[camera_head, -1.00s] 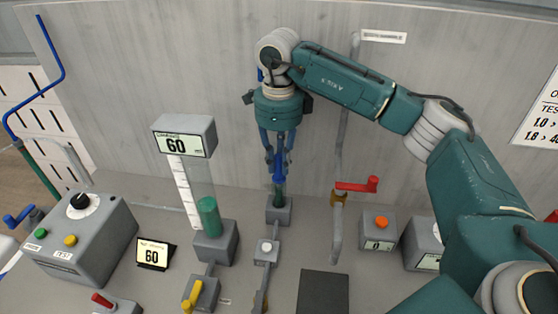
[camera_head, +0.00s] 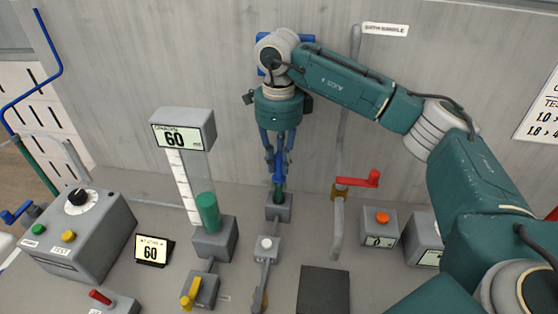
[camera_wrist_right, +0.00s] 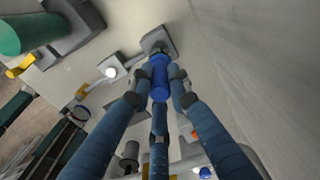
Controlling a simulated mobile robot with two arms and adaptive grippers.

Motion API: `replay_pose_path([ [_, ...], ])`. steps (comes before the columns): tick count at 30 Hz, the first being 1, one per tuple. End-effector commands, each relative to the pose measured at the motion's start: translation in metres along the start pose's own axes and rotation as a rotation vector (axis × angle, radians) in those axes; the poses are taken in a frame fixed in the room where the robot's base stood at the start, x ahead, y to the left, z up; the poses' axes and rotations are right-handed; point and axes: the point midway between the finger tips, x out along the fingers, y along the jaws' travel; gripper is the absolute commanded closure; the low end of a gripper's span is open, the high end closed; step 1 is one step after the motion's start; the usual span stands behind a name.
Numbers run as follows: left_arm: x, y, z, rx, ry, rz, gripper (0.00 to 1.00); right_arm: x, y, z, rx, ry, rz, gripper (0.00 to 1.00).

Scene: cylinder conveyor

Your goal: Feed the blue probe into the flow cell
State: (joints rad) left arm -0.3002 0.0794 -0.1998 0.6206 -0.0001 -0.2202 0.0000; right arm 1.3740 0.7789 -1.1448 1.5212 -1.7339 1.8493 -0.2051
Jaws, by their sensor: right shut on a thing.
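The blue probe (camera_head: 278,174) is upright in my right gripper (camera_head: 279,156), whose fingers are closed around its top. In the right wrist view the blue probe (camera_wrist_right: 159,76) sits between the fingers of the gripper (camera_wrist_right: 160,95). Below it, a small grey block (camera_head: 279,207) carries a short green cylinder (camera_head: 278,195); I take this to be the flow cell. The probe's lower end meets the green part; how deep it sits cannot be told. My left gripper is not in view.
A gauge column with a green cylinder (camera_head: 208,212) and a display reading 60 (camera_head: 183,138) stands to the left. A red-handled valve (camera_head: 357,181) and a box with an orange button (camera_head: 382,218) are to the right. A dark plate (camera_head: 323,291) lies in front.

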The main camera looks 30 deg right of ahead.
Motion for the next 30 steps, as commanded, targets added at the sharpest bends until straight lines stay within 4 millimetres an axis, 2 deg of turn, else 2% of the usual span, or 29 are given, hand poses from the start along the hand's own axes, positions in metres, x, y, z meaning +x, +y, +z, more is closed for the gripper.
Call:
replay_pose_path([
  [11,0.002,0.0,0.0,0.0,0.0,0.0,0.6,0.002,0.0,0.0,0.0,0.0,0.0,1.0],
  [12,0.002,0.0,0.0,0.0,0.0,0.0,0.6,0.002,0.0,0.0,0.0,0.0,0.0,0.75],
  [14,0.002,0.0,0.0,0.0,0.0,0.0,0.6,0.002,0.0,0.0,0.0,0.0,0.0,0.63],
  [15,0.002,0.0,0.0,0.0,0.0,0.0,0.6,0.002,0.0,0.0,0.0,0.0,0.0,0.61],
  [24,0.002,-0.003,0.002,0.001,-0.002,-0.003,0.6,0.001,0.0,0.0,0.0,0.0,0.0,0.61],
  [26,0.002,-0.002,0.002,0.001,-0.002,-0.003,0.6,-0.004,0.0,0.001,0.0,-0.001,-0.001,0.61],
  [30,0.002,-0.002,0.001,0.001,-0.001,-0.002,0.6,-0.025,0.0,0.001,-0.001,-0.003,-0.002,0.61],
])
